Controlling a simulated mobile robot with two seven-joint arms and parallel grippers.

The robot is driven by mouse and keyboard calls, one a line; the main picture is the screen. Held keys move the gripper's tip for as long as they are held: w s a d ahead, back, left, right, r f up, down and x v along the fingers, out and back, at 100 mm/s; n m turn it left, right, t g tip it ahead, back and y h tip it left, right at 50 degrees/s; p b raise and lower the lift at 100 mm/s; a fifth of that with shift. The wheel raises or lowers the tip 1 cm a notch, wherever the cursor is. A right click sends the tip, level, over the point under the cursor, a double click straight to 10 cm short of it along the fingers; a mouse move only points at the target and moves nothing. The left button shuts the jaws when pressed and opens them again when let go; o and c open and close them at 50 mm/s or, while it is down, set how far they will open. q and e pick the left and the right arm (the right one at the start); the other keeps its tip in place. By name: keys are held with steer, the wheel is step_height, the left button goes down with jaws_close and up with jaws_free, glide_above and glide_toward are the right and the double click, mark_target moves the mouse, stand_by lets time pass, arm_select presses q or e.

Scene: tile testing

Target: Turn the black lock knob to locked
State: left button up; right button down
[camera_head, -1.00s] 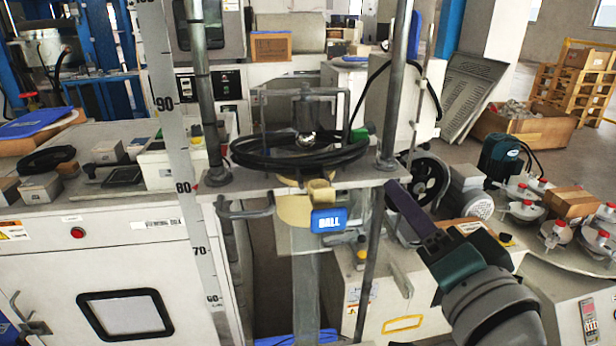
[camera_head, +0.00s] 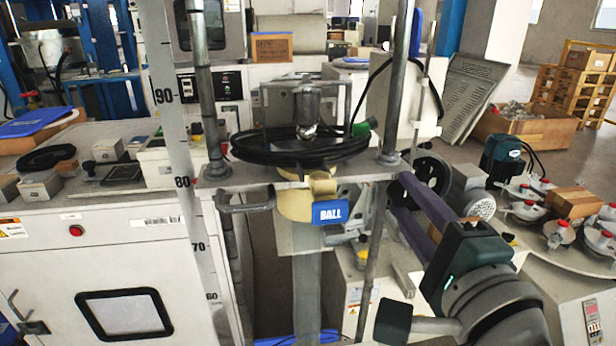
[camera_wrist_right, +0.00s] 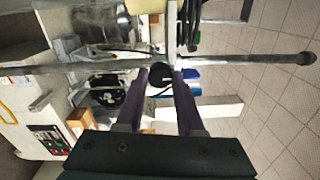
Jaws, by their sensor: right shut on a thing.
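The black lock knob (camera_wrist_right: 160,76) shows in the right wrist view as a dark round shape between my two purple fingertips. My right gripper (camera_wrist_right: 161,73) is shut on it. In the head view my right gripper (camera_head: 399,189) reaches in from the lower right to the right side of the test stand's plate (camera_head: 365,168), beside the right steel post. A cream holder (camera_head: 293,205) with a blue BALL label (camera_head: 330,212) hangs under the plate. My left gripper is not in view.
Steel posts (camera_head: 375,225) rise on both sides of the stand. A coiled black cable (camera_head: 270,147) lies on the plate around a steel ball holder (camera_head: 307,105). A white cabinet (camera_head: 60,275) stands left; a bench with several red-capped parts (camera_head: 560,232) stands right.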

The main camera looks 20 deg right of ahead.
steer(key=shift+m, duration=0.3)
steer(key=c, duration=0.5)
jaws_free()
steer(key=shift+s, duration=0.1)
steer(key=v, duration=0.9)
steer(key=shift+s+a+b, duration=0.15)
steer(key=shift+s+b, duration=0.15)
steer(key=shift+s, duration=0.05)
steer(key=shift+r, duration=0.1)
